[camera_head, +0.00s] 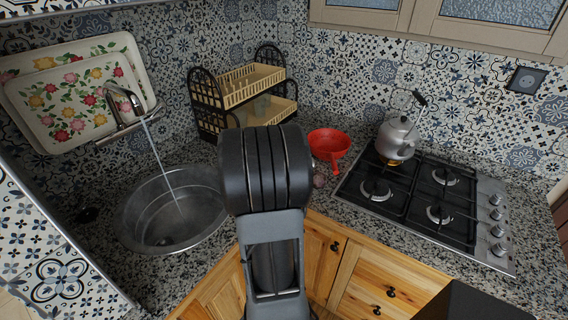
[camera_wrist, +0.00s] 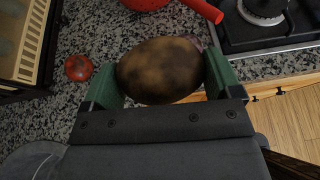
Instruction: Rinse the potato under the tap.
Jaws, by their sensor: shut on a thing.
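The brown, dark-blotched potato (camera_wrist: 160,72) is between the two green fingers of my gripper (camera_wrist: 162,78) in the wrist view, held over the speckled granite counter. The fingers touch its two ends. In the head view my arm hides the gripper and the potato. The tap (camera_head: 122,102) is on the wall at left, and a thin stream of water (camera_head: 160,160) runs from it into the round steel sink (camera_head: 128,213). The potato is outside the sink, to its right.
A red colander (camera_head: 329,143) stands on the counter near the gas stove (camera_head: 410,200), which carries a kettle (camera_head: 397,138) over a flame. A dish rack (camera_head: 250,85) stands at the back. A tomato-like red thing (camera_wrist: 79,67) lies left of the potato. A flowered tray (camera_head: 75,95) leans behind the tap.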

